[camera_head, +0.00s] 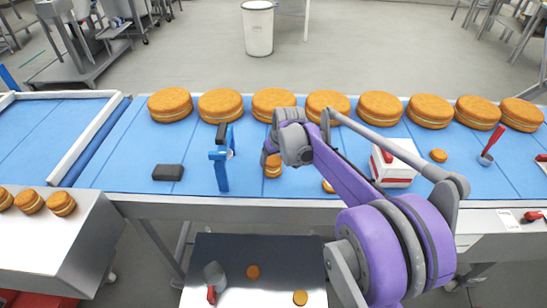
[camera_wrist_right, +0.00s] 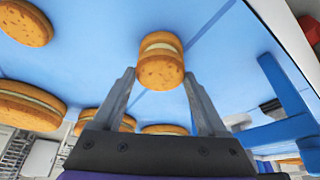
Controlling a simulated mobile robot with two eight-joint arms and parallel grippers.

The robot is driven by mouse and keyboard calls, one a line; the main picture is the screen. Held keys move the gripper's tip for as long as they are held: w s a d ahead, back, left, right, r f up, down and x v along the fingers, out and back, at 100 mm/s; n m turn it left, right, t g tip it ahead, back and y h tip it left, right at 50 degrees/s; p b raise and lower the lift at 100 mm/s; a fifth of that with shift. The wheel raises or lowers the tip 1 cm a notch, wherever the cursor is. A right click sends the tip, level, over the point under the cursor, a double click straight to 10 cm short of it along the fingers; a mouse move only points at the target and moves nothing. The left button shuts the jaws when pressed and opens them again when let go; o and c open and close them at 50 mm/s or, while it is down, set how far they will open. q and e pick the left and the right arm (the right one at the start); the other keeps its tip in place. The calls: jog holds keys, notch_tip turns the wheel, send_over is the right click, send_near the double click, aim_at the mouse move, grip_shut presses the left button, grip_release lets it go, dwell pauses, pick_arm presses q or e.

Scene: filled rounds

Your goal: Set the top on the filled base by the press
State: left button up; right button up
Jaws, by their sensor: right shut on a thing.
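My right gripper (camera_head: 272,157) is over the blue belt, just right of the blue press (camera_head: 221,165). In the right wrist view its fingers (camera_wrist_right: 160,78) are shut on the tan round top (camera_wrist_right: 160,73). The top is at the pale filling (camera_wrist_right: 160,45) of a small round, with the tan base (camera_wrist_right: 160,36) beyond it. I cannot tell whether top and filling touch fully. In the head view this small round (camera_head: 273,171) stands on the belt, partly hidden by my gripper. The press also shows in the right wrist view (camera_wrist_right: 285,85). My left gripper is out of view.
Several large filled rounds (camera_head: 220,105) line the belt's far side. A dark block (camera_head: 168,172) lies left of the press. A red-and-white box (camera_head: 393,172), a small round (camera_head: 438,156) and a red-handled ladle (camera_head: 490,145) are to the right. Small rounds (camera_head: 61,203) lie on the left metal table.

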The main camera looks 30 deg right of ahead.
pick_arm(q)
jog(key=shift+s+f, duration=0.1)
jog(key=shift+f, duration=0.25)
pick_arm(e)
jog(key=shift+f, duration=0.4)
jog(key=o, duration=0.8)
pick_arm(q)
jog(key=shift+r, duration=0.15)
pick_arm(e)
jog(key=shift+r, duration=0.1)
jog(key=shift+r+p, duration=1.55)
jog(key=shift+r, duration=1.95)
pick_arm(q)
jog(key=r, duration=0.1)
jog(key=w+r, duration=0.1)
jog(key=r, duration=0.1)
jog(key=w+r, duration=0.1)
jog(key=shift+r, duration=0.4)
pick_arm(e)
jog(key=shift+f, duration=0.1)
